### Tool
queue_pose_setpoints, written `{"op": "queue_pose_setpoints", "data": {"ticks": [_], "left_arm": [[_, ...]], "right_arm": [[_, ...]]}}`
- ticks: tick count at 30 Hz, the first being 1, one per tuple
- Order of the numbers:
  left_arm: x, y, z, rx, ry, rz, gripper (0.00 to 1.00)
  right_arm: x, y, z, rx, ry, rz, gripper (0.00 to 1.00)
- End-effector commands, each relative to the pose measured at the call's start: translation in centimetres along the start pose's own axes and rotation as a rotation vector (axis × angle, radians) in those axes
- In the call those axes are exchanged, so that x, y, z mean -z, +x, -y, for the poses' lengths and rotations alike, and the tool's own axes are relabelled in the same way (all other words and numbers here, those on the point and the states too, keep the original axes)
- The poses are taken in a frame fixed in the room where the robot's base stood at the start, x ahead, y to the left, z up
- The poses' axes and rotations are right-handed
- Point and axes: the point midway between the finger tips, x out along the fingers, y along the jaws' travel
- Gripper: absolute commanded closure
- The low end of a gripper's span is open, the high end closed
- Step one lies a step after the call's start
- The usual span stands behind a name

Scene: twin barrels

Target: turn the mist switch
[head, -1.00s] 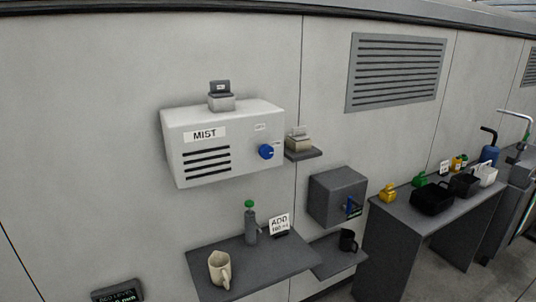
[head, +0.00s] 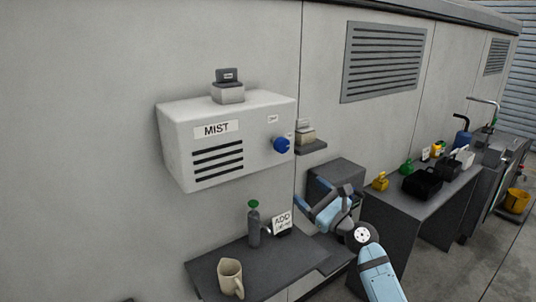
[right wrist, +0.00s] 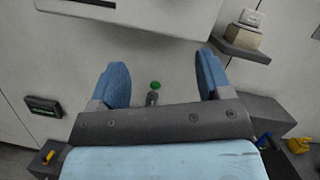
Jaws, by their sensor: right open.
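The white MIST box (head: 180,150) is mounted on the wall in the head view, with dark slots on its front. Its round blue switch knob (head: 281,145) is at the right end of the front. My right gripper (head: 321,197) is open and empty, below and to the right of the knob and apart from it. In the right wrist view the two blue fingers of my right gripper (right wrist: 163,77) are spread wide with nothing between them. The knob does not show there. My left gripper is not in view.
A dark shelf (head: 225,262) below the box holds a beige mug (head: 230,279), a green-topped bottle (head: 253,225) and an ADD sign (head: 282,222). A small shelf (head: 311,147) sits right of the knob. A grey box (head: 335,172) is behind my right gripper.

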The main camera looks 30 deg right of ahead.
Motion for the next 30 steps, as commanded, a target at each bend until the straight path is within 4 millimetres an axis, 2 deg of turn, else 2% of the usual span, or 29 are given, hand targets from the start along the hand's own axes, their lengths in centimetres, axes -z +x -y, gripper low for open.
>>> {"op": "queue_pose_setpoints", "data": {"ticks": [1, 3, 6, 11, 24, 30], "left_arm": [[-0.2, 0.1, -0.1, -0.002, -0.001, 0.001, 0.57], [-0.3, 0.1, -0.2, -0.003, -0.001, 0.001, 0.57], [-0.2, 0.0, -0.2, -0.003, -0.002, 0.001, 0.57], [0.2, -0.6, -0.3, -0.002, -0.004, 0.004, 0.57], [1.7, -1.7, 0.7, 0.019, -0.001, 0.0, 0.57], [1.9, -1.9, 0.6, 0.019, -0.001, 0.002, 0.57]], "right_arm": [[-0.9, 0.3, 1.2, 0.016, 0.077, 0.036, 0.28], [-1.9, 0.6, 2.4, 0.028, 0.164, 0.07, 0.28], [-2.5, 1.0, 3.0, 0.032, 0.22, 0.092, 0.28], [-2.9, 2.8, 3.3, 0.033, 0.225, 0.094, 0.28], [-3.6, 11.7, 3.5, 0.032, 0.222, 0.092, 0.28], [-3.6, 13.9, 3.5, 0.032, 0.222, 0.091, 0.28]]}}
